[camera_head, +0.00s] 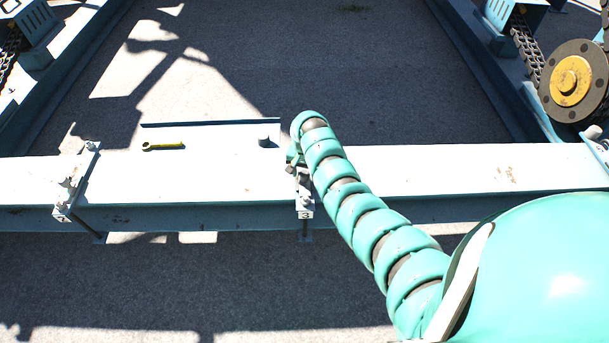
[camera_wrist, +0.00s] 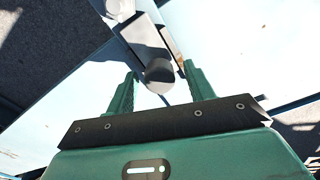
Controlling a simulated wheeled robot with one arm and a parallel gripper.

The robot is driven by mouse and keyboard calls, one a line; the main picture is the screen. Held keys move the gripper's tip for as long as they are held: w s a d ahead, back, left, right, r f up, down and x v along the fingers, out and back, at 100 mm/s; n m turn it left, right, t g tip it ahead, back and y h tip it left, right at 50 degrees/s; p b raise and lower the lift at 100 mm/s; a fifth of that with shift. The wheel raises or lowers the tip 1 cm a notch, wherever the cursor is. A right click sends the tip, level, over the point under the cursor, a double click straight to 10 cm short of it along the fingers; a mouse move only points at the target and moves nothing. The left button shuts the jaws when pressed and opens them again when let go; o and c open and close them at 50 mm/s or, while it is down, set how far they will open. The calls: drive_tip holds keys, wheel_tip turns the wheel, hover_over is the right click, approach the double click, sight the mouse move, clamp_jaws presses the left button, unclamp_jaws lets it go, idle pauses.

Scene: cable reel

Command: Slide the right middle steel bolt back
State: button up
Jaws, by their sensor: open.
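In the wrist view, a grey round-ended steel bolt (camera_wrist: 158,73) lies between the two green fingertips of my gripper (camera_wrist: 161,70). The gripper is open, with a visible gap beside the bolt end. A pale block (camera_wrist: 146,36) sits just beyond the bolt. In the head view, my gripper (camera_head: 294,156) is at the middle bracket (camera_head: 304,205) on the white-topped beam, largely hidden by my green arm. The bolt at this bracket is mostly hidden there, so its position cannot be told.
The beam (camera_head: 450,165) runs across the head view. Another bracket (camera_head: 72,188) stands at its left. A yellow wrench (camera_head: 163,146) and a small dark cylinder (camera_head: 264,142) lie on the beam between the brackets. A yellow-hubbed wheel (camera_head: 572,82) is at the upper right.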

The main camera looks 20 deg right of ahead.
drive_tip(key=shift+f, duration=0.7)
drive_tip(key=shift+c, duration=0.2)
clamp_jaws()
drive_tip(key=b, duration=0.1)
drive_tip(key=w+b, duration=0.1)
drive_tip(key=b, duration=0.1)
drive_tip(key=shift+w+d+f, duration=0.3)
drive_tip(key=shift+w, duration=0.1)
drive_tip(key=w+b, duration=0.1)
drive_tip(key=b, duration=0.2)
drive_tip(key=shift+w+d+b, duration=0.25)
drive_tip(key=shift+w+b, duration=0.1)
drive_tip(key=shift+w, duration=0.05)
drive_tip(key=w+b, duration=0.1)
drive_tip(key=b, duration=0.1)
drive_tip(key=shift+w+d+r+b, duration=0.1)
drive_tip(key=shift+w+d+b, duration=0.1)
drive_tip(key=shift+b, duration=0.2)
drive_tip(key=shift+w+r, duration=0.1)
drive_tip(key=shift+r, duration=0.2)
